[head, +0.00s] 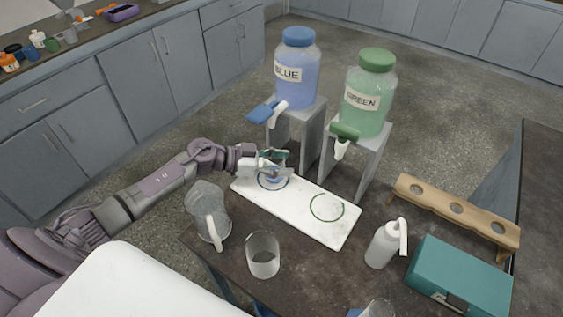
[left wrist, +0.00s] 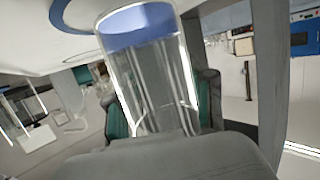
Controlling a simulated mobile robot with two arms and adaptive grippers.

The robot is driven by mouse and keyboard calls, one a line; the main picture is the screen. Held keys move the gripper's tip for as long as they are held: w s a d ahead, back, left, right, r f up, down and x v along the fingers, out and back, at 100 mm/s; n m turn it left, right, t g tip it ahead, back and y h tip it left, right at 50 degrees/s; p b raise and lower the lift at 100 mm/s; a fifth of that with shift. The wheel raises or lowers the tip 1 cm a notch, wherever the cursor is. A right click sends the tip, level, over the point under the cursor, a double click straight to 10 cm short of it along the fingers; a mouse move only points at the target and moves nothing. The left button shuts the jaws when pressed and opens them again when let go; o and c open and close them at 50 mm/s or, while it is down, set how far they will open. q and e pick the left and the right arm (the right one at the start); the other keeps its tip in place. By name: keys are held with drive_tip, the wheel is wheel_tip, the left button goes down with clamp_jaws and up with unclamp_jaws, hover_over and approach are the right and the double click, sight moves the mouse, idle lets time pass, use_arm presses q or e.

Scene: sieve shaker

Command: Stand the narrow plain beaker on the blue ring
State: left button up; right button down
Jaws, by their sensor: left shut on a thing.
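My left gripper (head: 272,160) is shut on a narrow clear beaker (left wrist: 150,85), which stands between its teal finger pads in the left wrist view. The beaker has a blue band at its base end, which looks like blue liquid. In the head view the beaker is small and partly hidden by the gripper, over the blue ring (head: 262,184) on the white board (head: 300,205). Part of the blue ring also shows beside the beaker in the left wrist view (left wrist: 62,18). I cannot tell whether the base touches the board. My right gripper is not in view.
A green ring (head: 342,210) is free on the board. Blue (head: 297,75) and green (head: 368,100) dispensers stand on blocks behind. A pitcher (head: 203,205), wide beaker (head: 263,262), wash bottle (head: 380,248), wooden rack (head: 430,202) and teal box (head: 458,275) surround the board.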

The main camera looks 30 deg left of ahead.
use_arm(q)
drive_tip(key=shift+f, duration=0.15)
drive_tip(key=o, duration=1.2)
drive_tip(key=shift+s+a, duration=0.1)
drive_tip(key=shift+a, duration=0.1)
drive_tip(key=b+v, duration=0.1)
drive_tip(key=v, duration=0.9)
drive_tip(key=shift+s+a+r, duration=0.2)
drive_tip(key=shift+a, duration=0.05)
drive_tip(key=shift+s+a+r, duration=0.25)
drive_tip(key=shift+a, duration=0.1)
drive_tip(key=shift+a, duration=0.1)
